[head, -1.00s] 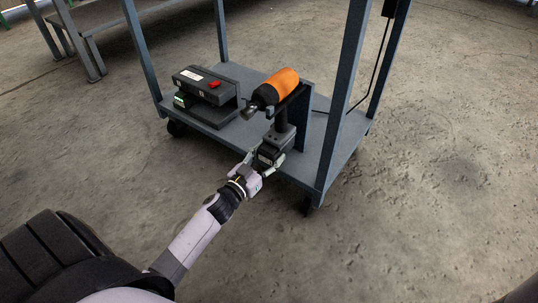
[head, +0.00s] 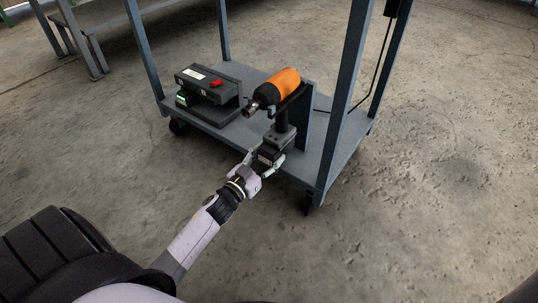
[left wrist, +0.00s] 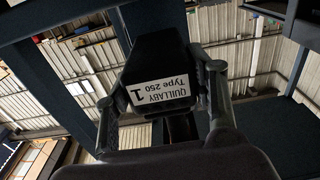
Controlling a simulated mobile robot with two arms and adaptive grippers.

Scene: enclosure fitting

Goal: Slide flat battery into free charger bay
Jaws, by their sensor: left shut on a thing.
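The orange and black drill (head: 278,88) rests in a grey holder on the cart. A dark battery (head: 271,152) is at the foot of its handle. My left gripper (head: 264,165) is shut on this battery, one finger on each side. In the left wrist view the battery (left wrist: 157,62) shows between the fingers (left wrist: 164,100), with a white label reading "QUILLABY Type 250" and "1". The charger (head: 207,84) stands left of the drill, with a red part on top and a green light at its left end. Its bays are hard to make out. My right gripper is not in view.
The cart shelf (head: 318,168) has blue-grey posts, one close on the right (head: 343,95). A dark cable hangs by the rear right post. Bare shelf lies between charger and drill.

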